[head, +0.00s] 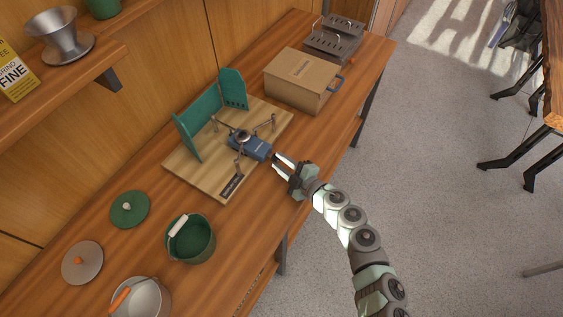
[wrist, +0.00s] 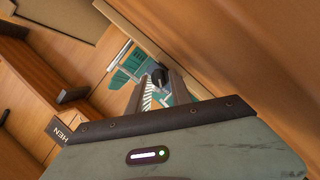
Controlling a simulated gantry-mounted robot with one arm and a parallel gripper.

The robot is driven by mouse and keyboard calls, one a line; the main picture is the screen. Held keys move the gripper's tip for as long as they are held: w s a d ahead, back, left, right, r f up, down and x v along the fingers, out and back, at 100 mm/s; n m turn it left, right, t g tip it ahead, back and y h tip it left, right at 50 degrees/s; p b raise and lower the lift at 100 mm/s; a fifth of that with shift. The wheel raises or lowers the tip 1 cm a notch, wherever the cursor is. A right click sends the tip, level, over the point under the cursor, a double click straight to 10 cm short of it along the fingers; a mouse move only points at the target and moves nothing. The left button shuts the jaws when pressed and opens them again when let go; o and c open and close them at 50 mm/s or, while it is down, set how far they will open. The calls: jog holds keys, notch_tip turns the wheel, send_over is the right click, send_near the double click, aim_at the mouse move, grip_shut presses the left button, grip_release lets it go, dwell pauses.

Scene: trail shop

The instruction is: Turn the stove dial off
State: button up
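The camp stove (head: 250,148) has a blue body and spread metal arms. It stands on a light wooden board (head: 205,170), with a green windscreen (head: 198,120) behind it. My gripper (head: 277,162) is at the stove's front right corner side, above the board's near edge. Its two fingers are apart and point towards the blue body. In the wrist view, a dark rounded knob (wrist: 158,78) shows between or just beyond the fingertips; it looks like the dial, but its setting is too small to read. I cannot tell whether the fingers touch it.
A tan box (head: 300,80) and grey metal cases (head: 333,40) stand on the bench beyond the stove. A green pot (head: 190,240), a green lid (head: 129,209), a grey lid (head: 82,262) and a grey pot (head: 140,298) stand nearer.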

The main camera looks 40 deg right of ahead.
grip_shut()
jog(key=shift+f+n+b, duration=0.3)
jog(key=shift+b, duration=0.8)
jog(key=shift+r+n+h+b, duration=0.2)
jog(key=shift+n+h+b, duration=0.1)
jog(key=shift+r, duration=0.1)
jog(key=shift+o, duration=1.1)
grip_release()
jog(key=shift+s, duration=0.1)
